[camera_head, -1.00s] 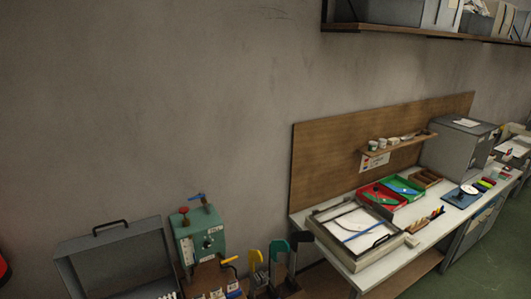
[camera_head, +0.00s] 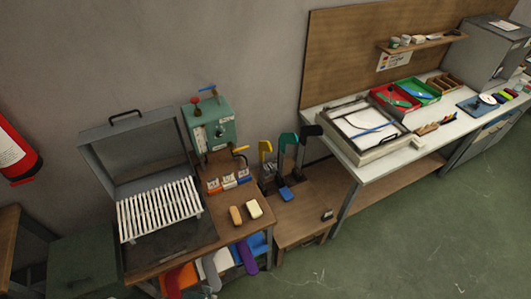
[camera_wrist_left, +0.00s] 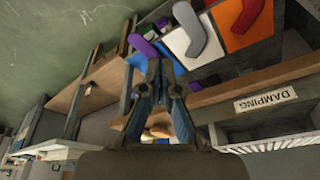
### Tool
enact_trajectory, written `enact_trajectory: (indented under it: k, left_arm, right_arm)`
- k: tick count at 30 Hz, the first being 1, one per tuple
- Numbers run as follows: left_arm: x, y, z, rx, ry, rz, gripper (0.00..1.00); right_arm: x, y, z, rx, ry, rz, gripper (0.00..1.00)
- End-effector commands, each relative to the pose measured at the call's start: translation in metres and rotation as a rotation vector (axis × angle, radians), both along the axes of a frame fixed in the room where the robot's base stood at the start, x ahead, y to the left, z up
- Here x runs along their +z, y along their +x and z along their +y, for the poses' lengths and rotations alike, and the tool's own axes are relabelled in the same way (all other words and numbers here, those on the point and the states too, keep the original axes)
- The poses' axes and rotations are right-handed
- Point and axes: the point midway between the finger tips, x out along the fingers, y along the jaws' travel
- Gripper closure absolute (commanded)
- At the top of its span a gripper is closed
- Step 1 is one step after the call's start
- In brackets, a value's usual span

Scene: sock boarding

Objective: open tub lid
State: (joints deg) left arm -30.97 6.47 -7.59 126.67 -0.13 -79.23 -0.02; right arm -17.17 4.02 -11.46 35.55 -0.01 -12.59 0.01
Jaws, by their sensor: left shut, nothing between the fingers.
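The grey tub (camera_head: 170,250) stands at the left in the head view, on a wooden bench. Its lid (camera_head: 135,150) stands raised against the wall side, with a dark handle (camera_head: 125,117) at its top. A rack of white slats (camera_head: 160,208) lies at the tub's opening. My left gripper (camera_wrist_left: 160,72) shows in that view, shut and empty, apart from the lid. Neither gripper shows in the head view.
A green machine (camera_head: 208,122) with levers stands right of the lid. Blocks (camera_head: 245,212) lie on the bench front. A fire extinguisher (camera_head: 17,150) is on the left wall. Green floor (camera_head: 400,240) is clear at the right.

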Motion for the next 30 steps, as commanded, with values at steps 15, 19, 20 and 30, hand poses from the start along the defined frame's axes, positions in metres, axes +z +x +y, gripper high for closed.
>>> enact_trajectory:
  k: [15,19,20,30]
  left_arm:
    - [-0.277,-0.07,0.008,-0.02,0.01,0.118,1.0]
    - [-0.341,-0.124,0.017,-0.028,0.015,0.15,1.0]
    - [-0.352,-0.136,0.019,-0.029,0.016,0.156,1.0]
    - [-0.395,-0.209,0.033,-0.04,0.021,0.188,0.77]
  right_arm:
    - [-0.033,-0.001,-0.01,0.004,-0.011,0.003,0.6]
    - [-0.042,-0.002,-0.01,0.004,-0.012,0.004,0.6]
    - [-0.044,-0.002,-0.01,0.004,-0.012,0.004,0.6]
    - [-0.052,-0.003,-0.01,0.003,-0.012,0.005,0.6]
